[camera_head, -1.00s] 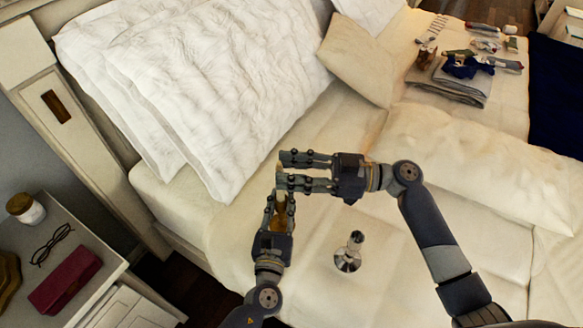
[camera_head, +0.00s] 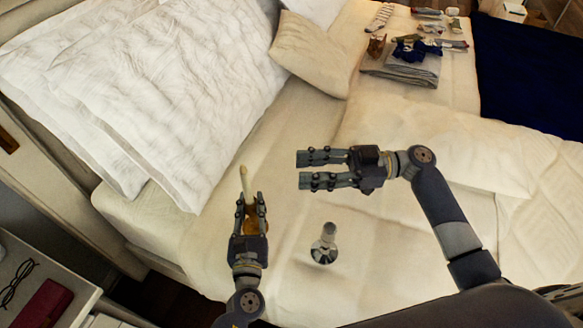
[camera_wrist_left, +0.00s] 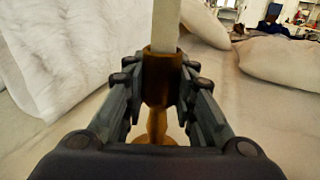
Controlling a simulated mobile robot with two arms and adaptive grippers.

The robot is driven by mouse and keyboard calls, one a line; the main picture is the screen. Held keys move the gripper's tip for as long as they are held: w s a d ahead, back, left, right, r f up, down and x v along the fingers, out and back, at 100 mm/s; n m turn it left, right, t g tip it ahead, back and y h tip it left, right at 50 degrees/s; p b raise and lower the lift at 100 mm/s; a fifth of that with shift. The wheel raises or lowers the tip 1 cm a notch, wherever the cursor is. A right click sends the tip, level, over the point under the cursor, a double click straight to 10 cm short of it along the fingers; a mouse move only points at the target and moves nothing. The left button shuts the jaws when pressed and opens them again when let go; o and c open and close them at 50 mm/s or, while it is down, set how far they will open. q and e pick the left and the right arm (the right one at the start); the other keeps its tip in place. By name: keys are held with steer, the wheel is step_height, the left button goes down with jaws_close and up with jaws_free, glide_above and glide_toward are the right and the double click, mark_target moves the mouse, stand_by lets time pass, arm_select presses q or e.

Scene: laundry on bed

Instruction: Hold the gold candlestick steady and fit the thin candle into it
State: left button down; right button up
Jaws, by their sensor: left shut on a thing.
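My left gripper (camera_head: 250,200) is shut on the gold candlestick (camera_wrist_left: 158,82), which stands upright on the bed. The fingers press on its cup from both sides. The thin pale candle (camera_head: 245,183) stands in the cup, leaning slightly in the head view. In the left wrist view the candle (camera_wrist_left: 166,25) rises out of the cup's mouth, and its lower end is hidden inside. My right gripper (camera_head: 303,169) is open and empty, to the right of the candle and apart from it.
A silver candlestick (camera_head: 325,246) stands on the bed to the right of my left gripper. White pillows (camera_head: 150,90) lie at the left. Folded grey cloth (camera_head: 408,70) and small items lie at the far right. A nightstand (camera_head: 15,255) is at the lower left.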

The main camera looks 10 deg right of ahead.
stand_by(0.4)
arm_select(q)
steer(key=c, duration=1.2)
jaws_free()
